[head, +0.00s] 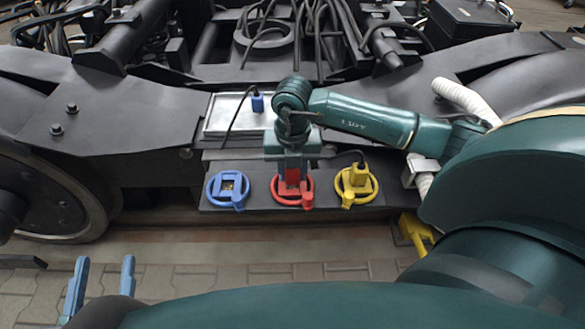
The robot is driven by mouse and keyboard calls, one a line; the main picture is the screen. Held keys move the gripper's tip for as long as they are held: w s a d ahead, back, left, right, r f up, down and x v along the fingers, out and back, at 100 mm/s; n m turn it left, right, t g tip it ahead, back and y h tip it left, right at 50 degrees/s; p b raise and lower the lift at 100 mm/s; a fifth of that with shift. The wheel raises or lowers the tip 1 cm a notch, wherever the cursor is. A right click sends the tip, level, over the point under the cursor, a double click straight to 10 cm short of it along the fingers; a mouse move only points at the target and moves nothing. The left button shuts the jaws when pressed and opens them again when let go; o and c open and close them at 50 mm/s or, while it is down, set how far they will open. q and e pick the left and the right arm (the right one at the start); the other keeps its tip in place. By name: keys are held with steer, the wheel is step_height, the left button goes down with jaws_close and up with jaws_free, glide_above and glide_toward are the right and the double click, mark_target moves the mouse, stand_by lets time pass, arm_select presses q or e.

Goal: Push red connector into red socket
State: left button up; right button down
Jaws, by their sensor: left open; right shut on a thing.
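The red socket (293,204) with its red ring sits in the middle of the dark panel, between a blue and a yellow socket. My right gripper (292,166) is shut on the red connector (292,177) and holds it upright, directly over the red socket. The connector's lower end meets the socket in the picture; I cannot tell how deep it sits. The gripper hides the connector's upper part. My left gripper (101,281) is open and empty at the lower left, over the paving.
The blue socket (228,188) is empty. A blue connector (258,103) stands on the silver tray (216,115) behind. A wheel (45,200) is at the left. Black cables (320,40) lie behind.

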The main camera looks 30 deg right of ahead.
arm_select(q)
steer(key=shift+f+b, duration=0.35)
arm_select(e)
steer(key=shift+f, duration=0.55)
steer(key=c, duration=1)
jaws_free()
steer(key=shift+o, duration=0.2)
steer(key=shift+r, duration=0.35)
step_height(320, 180, up, 11)
steer(key=p, duration=0.4)
steer(key=shift+r, duration=0.15)
arm_select(q)
steer(key=shift+a+g+y, duration=0.6)
steer(key=shift+y, duration=0.2)
arm_select(e)
steer(key=shift+r, duration=0.65)
